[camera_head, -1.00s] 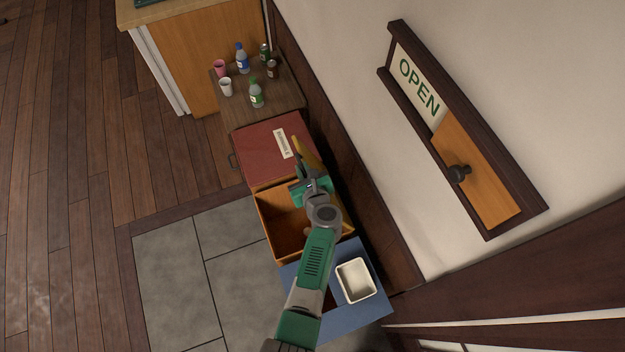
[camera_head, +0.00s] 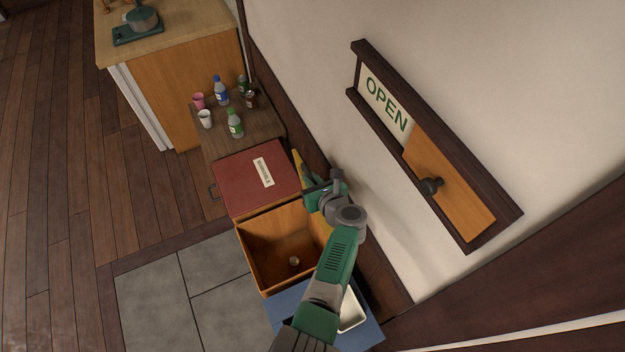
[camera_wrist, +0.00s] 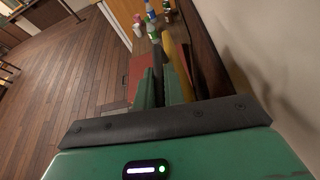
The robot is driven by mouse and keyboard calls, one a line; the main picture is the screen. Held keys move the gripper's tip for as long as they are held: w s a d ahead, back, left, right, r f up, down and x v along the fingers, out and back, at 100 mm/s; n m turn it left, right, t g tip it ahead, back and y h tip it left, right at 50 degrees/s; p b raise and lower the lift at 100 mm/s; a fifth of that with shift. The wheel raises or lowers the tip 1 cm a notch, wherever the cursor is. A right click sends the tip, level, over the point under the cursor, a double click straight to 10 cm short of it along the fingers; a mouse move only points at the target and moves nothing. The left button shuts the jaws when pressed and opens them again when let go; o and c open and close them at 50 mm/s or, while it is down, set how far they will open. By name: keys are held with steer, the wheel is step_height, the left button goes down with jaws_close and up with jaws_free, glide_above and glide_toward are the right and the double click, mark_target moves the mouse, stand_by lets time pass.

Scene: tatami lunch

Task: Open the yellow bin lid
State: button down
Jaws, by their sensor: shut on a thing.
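The yellow bin (camera_head: 243,250) is the middle box of the row along the wall. Its top is open and its inside shows, with a small can (camera_head: 294,261) at the bottom. The yellow lid (camera_head: 299,172) stands up on edge at the wall side of the bin, seen nearly edge-on. My gripper (camera_head: 314,192) is at the lid, beside the wall, shut on it. The fingers hide the gripped part, and my arm covers the bin's near right corner.
A red-lidded bin (camera_head: 240,185) marked "BURNABLE" adjoins the far side. A blue-topped bin (camera_head: 285,310) with a white tray (camera_head: 352,312) adjoins the near side. Bottles, cups and cans stand on a small wooden table (camera_head: 215,145) beyond. The wall is close on the right; grey floor tiles (camera_head: 215,265) are clear.

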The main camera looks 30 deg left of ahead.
steer(key=c, duration=1.6)
jaws_free()
steer(key=shift+s+f, duration=0.15)
steer(key=shift+f, duration=0.05)
steer(key=shift+o, duration=0.6)
steer(key=shift+r, duration=0.1)
steer(key=shift+d+r+p, duration=0.15)
steer(key=shift+r+p, duration=0.1)
steer(key=shift+p, duration=0.1)
steer(key=p+v, duration=0.3)
steer(key=v, duration=0.3)
steer(key=shift+p, duration=0.3)
steer(key=shift+s+d+r, duration=0.15)
steer(key=shift+s+d, duration=0.25)
steer(key=shift+d, duration=0.05)
